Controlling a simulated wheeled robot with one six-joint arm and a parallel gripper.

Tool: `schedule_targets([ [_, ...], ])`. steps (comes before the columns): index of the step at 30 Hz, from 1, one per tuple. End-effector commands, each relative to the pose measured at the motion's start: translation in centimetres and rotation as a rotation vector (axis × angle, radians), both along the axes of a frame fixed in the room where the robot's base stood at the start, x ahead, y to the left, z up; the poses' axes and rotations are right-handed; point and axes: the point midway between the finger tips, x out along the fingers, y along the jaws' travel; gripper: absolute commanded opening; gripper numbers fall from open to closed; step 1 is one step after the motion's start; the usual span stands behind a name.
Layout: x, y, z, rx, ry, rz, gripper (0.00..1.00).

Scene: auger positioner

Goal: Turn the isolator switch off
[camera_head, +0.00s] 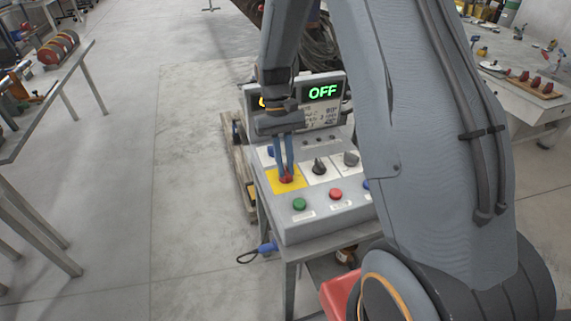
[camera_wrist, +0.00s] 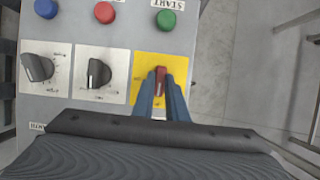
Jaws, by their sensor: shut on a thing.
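The isolator switch (camera_head: 286,179) is a red knob on a yellow plate (camera_head: 273,186) at the left of the grey control box. In the wrist view the red knob (camera_wrist: 161,80) shows between my fingertips, on its yellow plate (camera_wrist: 145,64). My gripper (camera_head: 285,172) comes down from above, its two blue fingers shut on the knob. In the wrist view the fingers (camera_wrist: 162,88) sit on either side of it, and the knob's handle runs roughly up and down the picture. The display (camera_head: 323,92) behind reads OFF in green; its left part is partly hidden by my arm.
Beside the switch are two black knobs (camera_wrist: 98,73) (camera_wrist: 38,68) on white plates. A green button (camera_head: 299,204), a red button (camera_head: 335,194) and a blue button (camera_wrist: 46,8) line the front. A bench (camera_head: 40,100) stands far left; floor between is clear.

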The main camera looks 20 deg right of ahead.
Motion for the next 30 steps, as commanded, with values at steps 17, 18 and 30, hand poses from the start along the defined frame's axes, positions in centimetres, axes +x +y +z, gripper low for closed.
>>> schedule_targets([
  [17, 0.1, 0.03, 0.06, 0.0, -0.003, 0.04, 0.0],
  [18, 0.1, 0.03, 0.06, 0.0, -0.003, 0.039, 0.0],
  [30, 0.07, 0.03, 0.06, 0.0, -0.002, 0.038, 0.31],
])
